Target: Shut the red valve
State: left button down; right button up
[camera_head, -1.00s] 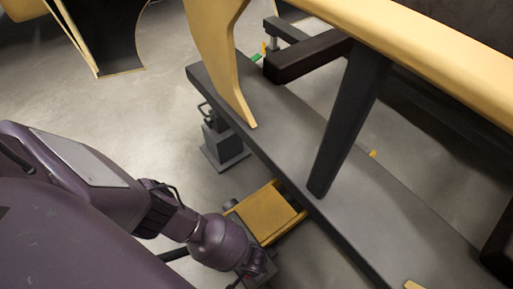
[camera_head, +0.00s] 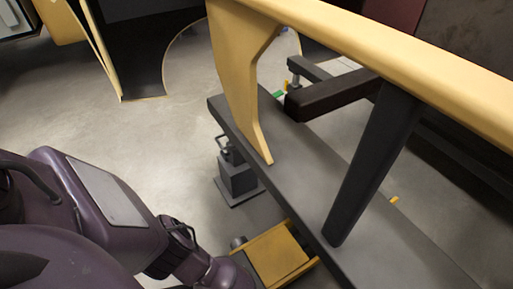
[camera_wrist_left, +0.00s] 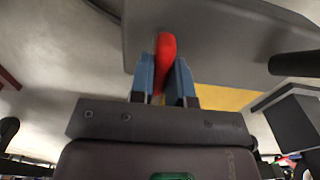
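A red, rounded handle (camera_wrist_left: 166,46), which looks like part of the red valve, shows in the left wrist view. My left gripper (camera_wrist_left: 163,72) has its two blue fingers close on either side of the handle, and they look shut on it. The handle's lower part is partly hidden between the fingers, and the rest of the valve cannot be made out. In the head view my left arm comes in from the left and runs off the bottom edge, so its gripper is not seen there. My right gripper is in neither view.
A long grey beam (camera_head: 300,193) crosses the head view, with a yellow rail (camera_head: 400,52) and a dark post (camera_head: 372,160) above it. A yellow box-like part (camera_head: 278,258) and a grey stand (camera_head: 238,178) are close to my left arm. Open floor (camera_head: 150,135) lies left.

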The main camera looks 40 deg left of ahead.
pick_arm(q)
jog(key=shift+s+m, duration=0.1)
jog(key=shift+m, duration=0.2)
jog(key=m, duration=0.8)
jog(key=shift+a+f+m, duration=0.1)
jog(key=shift+m, duration=0.2)
jog(key=m+b, duration=0.1)
jog(key=m, duration=0.4)
jog(key=shift+m, duration=2)
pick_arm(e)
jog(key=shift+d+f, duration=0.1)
pick_arm(q)
jog(key=c, duration=1.1)
grip_release()
